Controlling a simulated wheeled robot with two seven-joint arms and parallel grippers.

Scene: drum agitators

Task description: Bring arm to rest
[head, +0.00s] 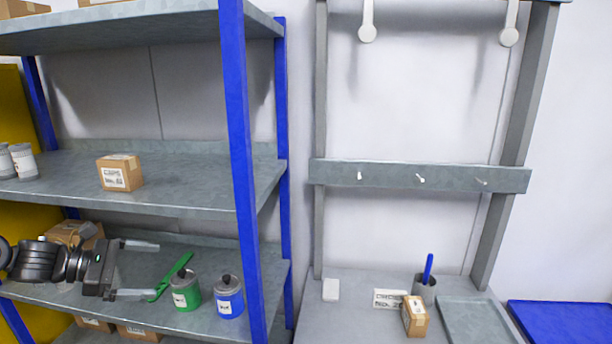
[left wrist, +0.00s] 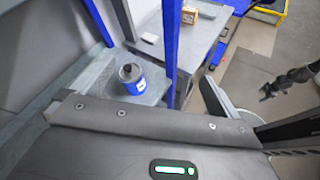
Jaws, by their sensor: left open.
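My left gripper (head: 148,270) is open and empty at the lower left of the head view, over the lower shelf. Its two fingers point right, toward a green tool (head: 174,276) that slants up beside a green can (head: 186,291). I cannot tell whether the fingertips touch the tool. A blue can (head: 229,297) stands right of the green one; it also shows in the left wrist view (left wrist: 133,80). In that view a dark jointed arm end (left wrist: 268,91), likely my right gripper, shows at the right, too small to read its jaws.
Blue-posted shelving (head: 238,170) surrounds the left arm, with a middle shelf (head: 200,195) above it holding a carton (head: 120,172). At right, a grey bench (head: 350,315) bears a small box (head: 415,316), a cup with a blue tool (head: 428,268) and a tray (head: 475,318).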

